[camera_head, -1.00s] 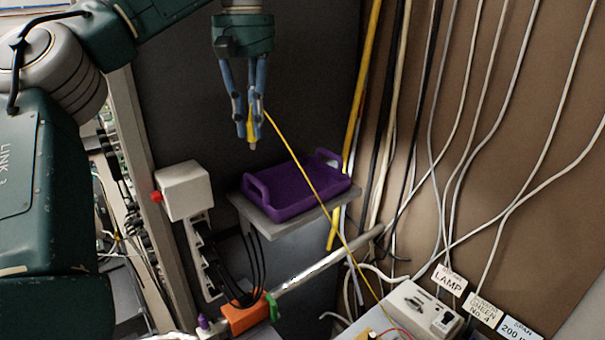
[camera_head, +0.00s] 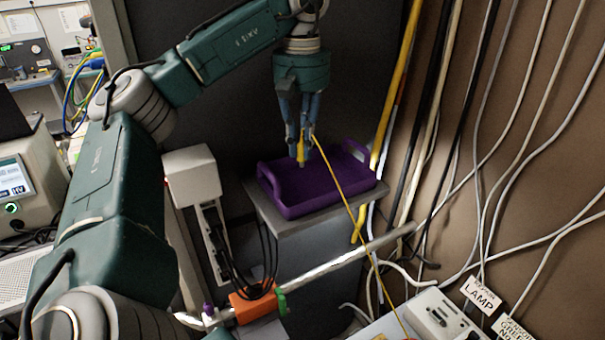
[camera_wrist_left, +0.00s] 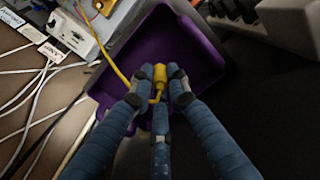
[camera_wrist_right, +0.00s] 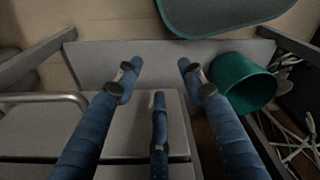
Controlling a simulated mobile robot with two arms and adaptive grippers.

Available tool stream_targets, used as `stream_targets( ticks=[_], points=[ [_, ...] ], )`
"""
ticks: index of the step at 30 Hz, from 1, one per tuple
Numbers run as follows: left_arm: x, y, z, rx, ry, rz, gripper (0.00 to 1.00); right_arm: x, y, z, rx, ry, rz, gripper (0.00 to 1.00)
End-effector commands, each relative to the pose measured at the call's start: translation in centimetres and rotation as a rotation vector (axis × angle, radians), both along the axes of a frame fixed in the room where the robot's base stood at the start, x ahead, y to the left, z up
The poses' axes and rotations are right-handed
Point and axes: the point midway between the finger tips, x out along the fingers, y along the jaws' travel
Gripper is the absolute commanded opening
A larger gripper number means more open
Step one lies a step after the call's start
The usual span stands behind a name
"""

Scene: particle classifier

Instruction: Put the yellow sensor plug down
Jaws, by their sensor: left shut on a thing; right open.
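My left gripper (camera_head: 303,158) points down over the purple tray (camera_head: 274,192) and is shut on the yellow sensor plug (camera_head: 300,150). The plug hangs tip down at about the height of the tray's rim; I cannot tell whether it touches the floor of the tray. In the left wrist view the yellow plug (camera_wrist_left: 159,73) sits between the blue fingers, with the purple tray (camera_wrist_left: 205,42) beyond it. A yellow cable (camera_head: 345,197) runs from the plug down to the right. My right gripper (camera_wrist_right: 157,68) is open and empty in the right wrist view, away from the tray.
The tray stands on a grey shelf (camera_head: 262,205). A white box (camera_head: 192,175) and a power strip (camera_head: 212,236) are to its left. A metal bar (camera_head: 340,258) with an orange clamp (camera_head: 252,303) crosses in front. Cables hang on the right wall. A green bin (camera_wrist_right: 243,82) shows in the right wrist view.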

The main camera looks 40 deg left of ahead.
Motion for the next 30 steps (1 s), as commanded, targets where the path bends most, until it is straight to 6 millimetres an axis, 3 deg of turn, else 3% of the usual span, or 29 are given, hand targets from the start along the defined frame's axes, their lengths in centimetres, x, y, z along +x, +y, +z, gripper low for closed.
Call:
stream_targets(
  ticks=[6, 14, 21, 30],
  points=[
    [-0.1, 0.0, -2.9, -0.001, 0.003, -0.002, 0.0, -0.3, 0.1, 0.2, 0.001, 0.005, 0.002, 0.4],
    [0.0, 0.0, -4.2, 0.0, 0.001, -0.001, 0.0, -0.3, 0.2, 0.2, 0.001, 0.006, 0.004, 0.4],
    [-0.1, -0.1, -6.7, -0.001, 0.003, -0.002, 0.0, -0.4, 0.1, 0.3, 0.0, 0.008, 0.004, 0.4],
    [0.0, 0.0, -7.3, 0.0, -0.002, 0.0, 0.0, -0.4, 0.1, 0.3, 0.001, 0.009, 0.004, 0.4]
  ],
)
